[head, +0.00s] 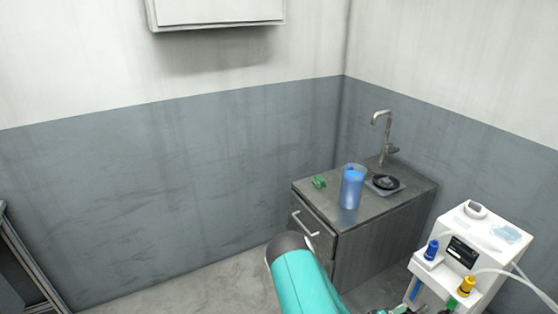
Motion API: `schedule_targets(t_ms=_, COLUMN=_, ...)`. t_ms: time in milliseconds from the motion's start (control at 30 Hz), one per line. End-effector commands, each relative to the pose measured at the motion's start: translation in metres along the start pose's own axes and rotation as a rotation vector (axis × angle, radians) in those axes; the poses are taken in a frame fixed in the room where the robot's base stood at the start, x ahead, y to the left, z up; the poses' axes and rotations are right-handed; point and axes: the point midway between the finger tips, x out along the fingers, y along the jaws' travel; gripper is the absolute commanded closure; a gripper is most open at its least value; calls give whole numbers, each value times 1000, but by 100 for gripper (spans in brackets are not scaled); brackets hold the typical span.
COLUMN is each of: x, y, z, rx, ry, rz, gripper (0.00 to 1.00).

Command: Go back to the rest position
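My teal arm (303,282) with a dark grey joint rises from the bottom edge, in front of the grey cabinet. My gripper cannot be made out. Small dark and green bits show at the bottom edge, right of the arm, too cut off to identify.
A grey cabinet (385,235) stands in the corner, with a tap (380,128), a blue container (352,188), a small green object (319,182) and a black round object (386,182) at the sink. A white machine (483,235) with blue and yellow fittings stands right. Floor is clear left.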

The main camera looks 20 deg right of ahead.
Motion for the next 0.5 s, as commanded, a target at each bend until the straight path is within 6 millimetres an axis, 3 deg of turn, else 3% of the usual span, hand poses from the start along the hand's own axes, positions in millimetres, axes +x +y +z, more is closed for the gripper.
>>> schedule_targets(t_ms=100, x=-22, y=4, z=-42, rx=125, ry=11, rz=-132, gripper=40)
schedule_targets(t_ms=267, x=-58, y=12, z=-92, rx=262, ry=29, rz=-311, gripper=40)
schedule_targets(t_ms=500, x=-129, y=39, z=-159, rx=419, ry=69, rz=-574, gripper=40)
